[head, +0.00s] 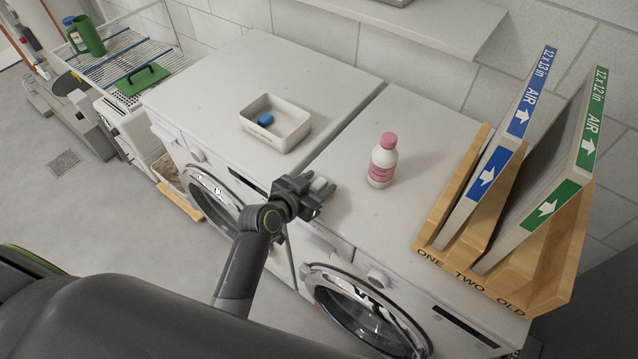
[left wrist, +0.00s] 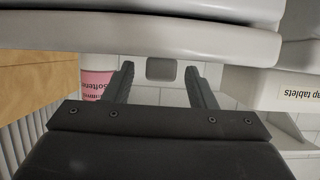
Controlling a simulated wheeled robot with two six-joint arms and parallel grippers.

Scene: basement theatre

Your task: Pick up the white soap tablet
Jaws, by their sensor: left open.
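A small pale block, which looks like the white soap tablet (head: 320,183), is by the fingertips of my left gripper (head: 314,186) at the front edge of the washing machine tops. In the left wrist view the block (left wrist: 160,69) looks grey in shade and sits between the two spread fingers, with gaps on both sides. My left gripper (left wrist: 159,75) is open around it and does not grip it. A blue tablet (head: 265,119) lies in the white tray (head: 292,143) behind. My right gripper is in neither view.
A white bottle with pink cap (head: 383,165) stands right of the gripper. A wooden rack (head: 450,205) holding upright air filters is at the far right. A wall shelf (head: 430,25) hangs behind. Machine top left of the tray is clear.

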